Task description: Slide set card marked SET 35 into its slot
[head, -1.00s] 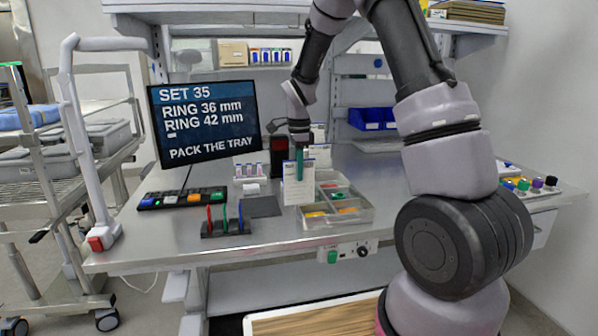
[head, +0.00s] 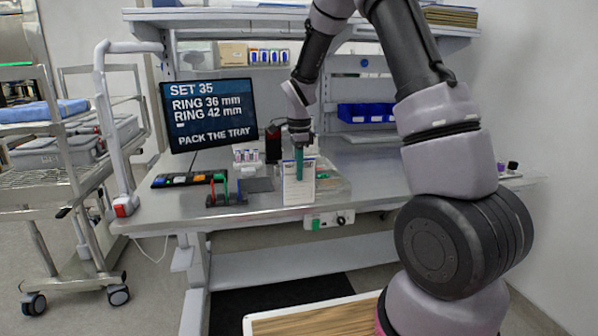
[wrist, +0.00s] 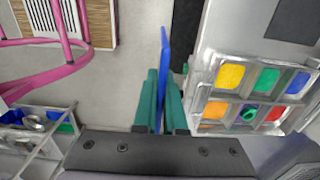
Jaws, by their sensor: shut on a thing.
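My gripper (head: 299,158) has teal fingers and is shut on an upright set card (head: 298,188). In the head view the card's pale face hangs below the fingers in front of the bench; its print is too small to read. In the wrist view the card is a thin blue edge (wrist: 164,60) between the fingers (wrist: 161,108). The screen (head: 208,112) reads SET 35. I cannot make out which opening is the card's slot.
A clear tray (head: 336,187) is partly hidden behind the card; its coloured compartments show in the wrist view (wrist: 208,93). A button panel (head: 190,179), small labelled vials (head: 247,155) and blue bins (head: 366,113) are on or above the bench. A wire trolley (head: 35,175) stands at left.

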